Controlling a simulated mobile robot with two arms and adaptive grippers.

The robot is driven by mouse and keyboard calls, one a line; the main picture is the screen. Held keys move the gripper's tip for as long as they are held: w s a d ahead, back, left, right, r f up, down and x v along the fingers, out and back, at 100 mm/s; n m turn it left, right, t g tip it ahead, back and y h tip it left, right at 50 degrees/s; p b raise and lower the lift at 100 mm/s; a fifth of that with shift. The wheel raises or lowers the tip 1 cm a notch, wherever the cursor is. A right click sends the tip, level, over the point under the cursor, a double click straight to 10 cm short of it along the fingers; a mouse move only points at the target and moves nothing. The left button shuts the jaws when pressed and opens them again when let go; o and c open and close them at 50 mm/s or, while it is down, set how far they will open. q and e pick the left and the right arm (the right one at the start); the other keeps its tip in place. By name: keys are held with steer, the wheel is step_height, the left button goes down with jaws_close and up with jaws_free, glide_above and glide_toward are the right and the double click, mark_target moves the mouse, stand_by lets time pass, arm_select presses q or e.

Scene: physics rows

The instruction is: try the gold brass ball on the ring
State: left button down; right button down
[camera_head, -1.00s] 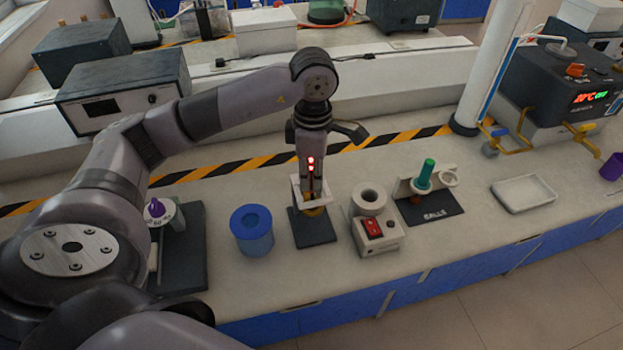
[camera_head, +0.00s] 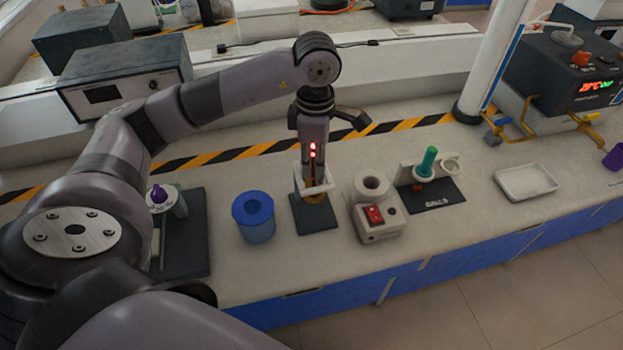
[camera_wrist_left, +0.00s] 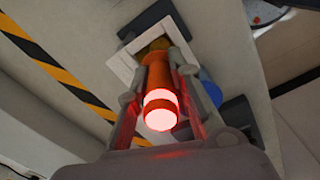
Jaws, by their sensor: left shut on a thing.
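My left gripper (camera_head: 314,172) points down over the ring stand and is shut on an orange-red handle (camera_wrist_left: 159,82), whose near end glows pinkish white. The gold brass ball (camera_head: 316,198) is at the handle's far end, at the ring, and is mostly hidden by gripper and plate. It shows as a gold patch in the wrist view (camera_wrist_left: 158,45). The ring plate (camera_wrist_left: 121,70) is a white square frame above a dark base (camera_head: 318,222). I cannot tell whether the ball is through the ring or resting on it. My right gripper is not in view.
A blue cup (camera_head: 254,220) stands left of the ring stand. A heater box with a red switch (camera_head: 376,220) is close on the right. The black balls rack (camera_head: 432,197) holds a green-handled piece (camera_head: 427,161). A white tray (camera_head: 526,182) lies farther right.

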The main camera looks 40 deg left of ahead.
arm_select(q)
steer(key=shift+r+p, duration=2.15)
steer(key=shift+r, duration=1.5)
steer(key=shift+s+f, duration=0.1)
